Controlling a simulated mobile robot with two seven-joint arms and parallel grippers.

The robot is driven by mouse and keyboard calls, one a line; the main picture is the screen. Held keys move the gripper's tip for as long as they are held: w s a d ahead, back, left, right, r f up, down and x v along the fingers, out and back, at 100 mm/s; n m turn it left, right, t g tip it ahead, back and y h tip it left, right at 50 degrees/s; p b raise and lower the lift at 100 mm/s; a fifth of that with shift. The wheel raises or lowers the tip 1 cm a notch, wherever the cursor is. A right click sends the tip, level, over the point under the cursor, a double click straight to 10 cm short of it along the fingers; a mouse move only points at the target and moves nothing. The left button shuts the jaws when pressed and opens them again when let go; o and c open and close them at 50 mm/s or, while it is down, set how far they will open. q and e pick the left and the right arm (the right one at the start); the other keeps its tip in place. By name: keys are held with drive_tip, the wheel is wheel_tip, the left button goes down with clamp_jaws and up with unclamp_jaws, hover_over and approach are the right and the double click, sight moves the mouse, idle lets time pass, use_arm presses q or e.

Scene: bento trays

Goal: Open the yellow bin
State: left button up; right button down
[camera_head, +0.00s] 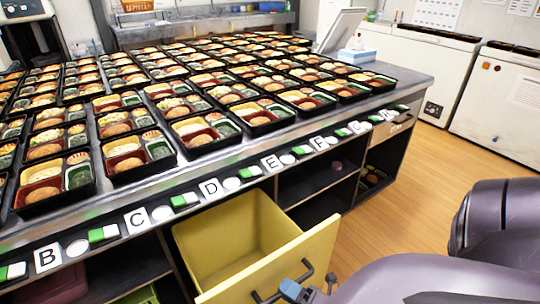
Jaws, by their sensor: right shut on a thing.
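The yellow bin (212,254) is a pull-out bin under the counter, below the D and E labels. It stands pulled out, with its open top and empty-looking inside in view. Its front panel (318,245) leans outward toward me and carries a dark bar handle (268,297). My right gripper (294,289) shows only in part at the bottom edge, with blue and grey parts at the handle, and it is shut on the handle. The lower part of the panel is cut off by the picture edge. My left gripper is out of view.
The counter (425,80) is covered with rows of filled black bento trays (124,152). Dark open shelves (305,185) lie right of the bin. The wooden floor (420,180) is clear at the right, with white chest freezers (500,100) behind it.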

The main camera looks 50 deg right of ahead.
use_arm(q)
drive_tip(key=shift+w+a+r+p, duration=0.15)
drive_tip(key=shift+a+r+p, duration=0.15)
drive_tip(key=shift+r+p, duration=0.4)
use_arm(e)
drive_tip(key=s+a, duration=0.3)
drive_tip(key=s, duration=0.7)
drive_tip(key=shift+s, duration=0.3)
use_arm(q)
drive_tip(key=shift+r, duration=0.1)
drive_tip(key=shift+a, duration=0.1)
use_arm(e)
drive_tip(key=c, duration=1.1)
unclamp_jaws()
drive_tip(key=v, duration=1)
drive_tip(key=shift+s+f, duration=0.1)
drive_tip(key=shift+s, duration=0.3)
